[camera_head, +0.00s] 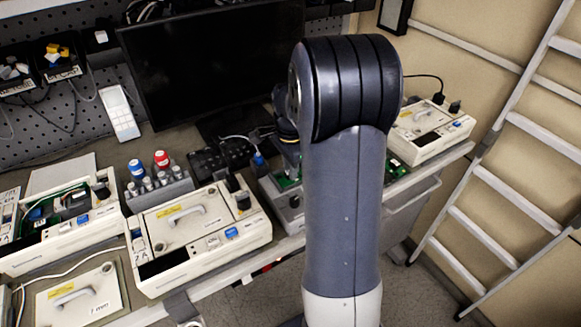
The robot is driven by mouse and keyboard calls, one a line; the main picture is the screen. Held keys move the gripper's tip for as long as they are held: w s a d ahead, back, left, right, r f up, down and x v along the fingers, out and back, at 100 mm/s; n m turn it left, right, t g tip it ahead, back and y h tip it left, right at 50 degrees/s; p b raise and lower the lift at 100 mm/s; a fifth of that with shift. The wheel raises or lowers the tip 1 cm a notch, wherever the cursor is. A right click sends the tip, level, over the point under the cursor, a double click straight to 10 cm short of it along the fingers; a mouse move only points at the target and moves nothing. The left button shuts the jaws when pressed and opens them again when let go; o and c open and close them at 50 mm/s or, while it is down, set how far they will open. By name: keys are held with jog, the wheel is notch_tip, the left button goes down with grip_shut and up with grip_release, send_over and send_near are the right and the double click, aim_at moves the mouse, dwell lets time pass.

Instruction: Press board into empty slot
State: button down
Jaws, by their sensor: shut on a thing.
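My arm fills the middle of the view and hides much of the work area behind it. Part of my gripper (290,155) shows just left of the arm, low over an opened pump (294,220); its fingertips are mostly hidden. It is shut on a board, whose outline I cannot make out. Green circuit board (286,183) shows in the opened pump left of the arm, and more green (395,170) shows to its right. The empty slot is hidden behind the arm.
A closed pump (205,262) stands left of the arm, with an opened pump (65,235) farther left. Another closed pump (432,132) is at the right. A dark monitor (215,65) stands behind. Red- and blue-capped bottles sit in a grey rack (160,190). A ladder (500,190) leans at right.

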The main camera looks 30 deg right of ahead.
jog(key=shift+r+p, duration=1.9)
jog(key=shift+r, duration=0.6)
